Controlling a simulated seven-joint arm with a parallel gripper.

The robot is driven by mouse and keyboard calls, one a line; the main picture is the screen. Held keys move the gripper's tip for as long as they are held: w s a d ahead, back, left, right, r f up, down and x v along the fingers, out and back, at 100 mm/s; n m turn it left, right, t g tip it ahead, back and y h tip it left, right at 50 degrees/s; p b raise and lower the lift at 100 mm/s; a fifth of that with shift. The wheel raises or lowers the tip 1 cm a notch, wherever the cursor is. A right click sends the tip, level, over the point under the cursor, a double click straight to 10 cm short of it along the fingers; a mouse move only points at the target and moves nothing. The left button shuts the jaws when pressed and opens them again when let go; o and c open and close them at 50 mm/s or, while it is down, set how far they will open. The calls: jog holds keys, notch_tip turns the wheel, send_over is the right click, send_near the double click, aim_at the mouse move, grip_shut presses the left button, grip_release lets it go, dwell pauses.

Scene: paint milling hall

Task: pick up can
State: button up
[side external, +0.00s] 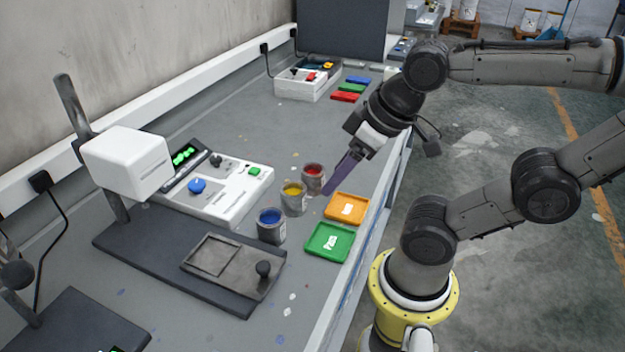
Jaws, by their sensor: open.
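Three small open paint cans stand upright in a slanted row on the grey bench in the side view. The blue can (271,227) is nearest the camera, the yellow can (293,199) is in the middle, and the red can (313,180) is farthest. My gripper (327,190) is open, with its purple-grey fingers pointing down and left. Its fingertips are just right of the red can in the picture. I cannot tell whether they touch it or are still above the bench. The gap between the fingers is hard to see from this side.
An orange tray (346,207) and a green tray (330,242) lie right of the cans, near the bench edge. A white control box (225,190) and a dark stand with a white head (127,162) are on the left. Small coloured trays (350,88) lie farther back.

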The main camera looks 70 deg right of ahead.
jog(key=o, duration=0.6)
jog(key=w+d+r+m, duration=0.2)
jog(key=w+r+m, duration=0.1)
jog(key=w+m, duration=0.15)
jog(key=m+g+h, duration=0.1)
jog(key=m+g, duration=0.4)
jog(key=m, duration=0.4)
send_over(313, 170)
jog(key=s+a, duration=0.1)
jog(key=a, duration=0.3)
notch_tip(313, 170, down, 5)
jog(key=f, duration=0.4)
jog(key=d+f, duration=0.1)
jog(key=f, duration=0.8)
jog(key=shift+d+f, duration=0.15)
jog(key=shift+d, duration=0.25)
